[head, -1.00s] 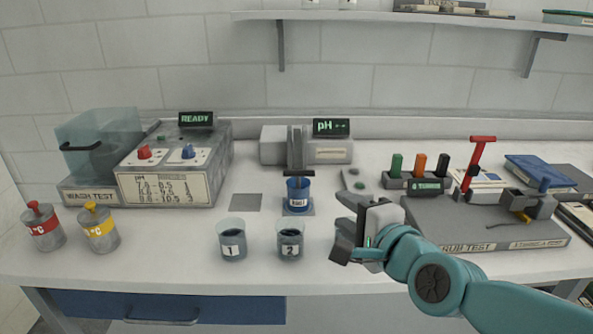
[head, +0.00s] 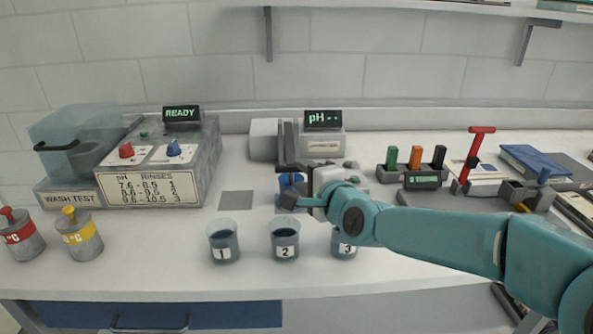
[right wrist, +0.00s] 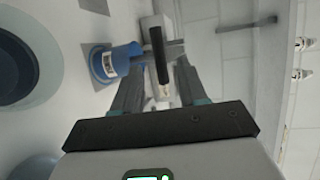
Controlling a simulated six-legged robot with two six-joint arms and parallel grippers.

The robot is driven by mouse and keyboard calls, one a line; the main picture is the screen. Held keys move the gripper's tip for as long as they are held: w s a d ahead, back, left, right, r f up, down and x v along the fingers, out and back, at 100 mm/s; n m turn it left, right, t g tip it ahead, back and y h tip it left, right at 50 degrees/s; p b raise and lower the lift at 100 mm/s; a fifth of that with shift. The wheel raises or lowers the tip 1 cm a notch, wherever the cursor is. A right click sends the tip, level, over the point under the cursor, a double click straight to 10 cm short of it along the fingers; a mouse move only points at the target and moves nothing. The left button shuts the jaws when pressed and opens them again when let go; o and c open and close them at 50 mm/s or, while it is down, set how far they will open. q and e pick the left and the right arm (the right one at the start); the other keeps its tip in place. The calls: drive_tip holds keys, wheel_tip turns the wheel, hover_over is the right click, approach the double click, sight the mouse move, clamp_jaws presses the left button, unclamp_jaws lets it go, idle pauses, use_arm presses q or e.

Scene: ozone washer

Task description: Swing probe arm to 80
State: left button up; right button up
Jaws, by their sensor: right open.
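The pH meter (head: 323,144) stands at the back of the bench with its display lit. Its grey upright probe arm (head: 288,140) stands behind a blue beaker (head: 291,184). My right gripper (head: 288,186) is open at the beaker, coming from the right, and partly hides the beaker and the arm's lower end. In the right wrist view, a black bar handle (right wrist: 158,55) lies between the two spread fingers. The blue beaker (right wrist: 124,60) is beside the left finger. Contact with the handle cannot be told. My left gripper is not in view.
Beakers 1 (head: 223,242), 2 (head: 285,240) and 3 (head: 343,243) stand in front; my right arm partly covers 3. The washer (head: 165,170) is at left. Colored handles (head: 415,158) and a red lever (head: 477,150) are at right. A grey square (head: 236,200) lies bare.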

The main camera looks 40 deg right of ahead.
sight(295, 170)
drive_tip(key=shift+x, duration=1.75)
drive_tip(key=shift+c, duration=0.2)
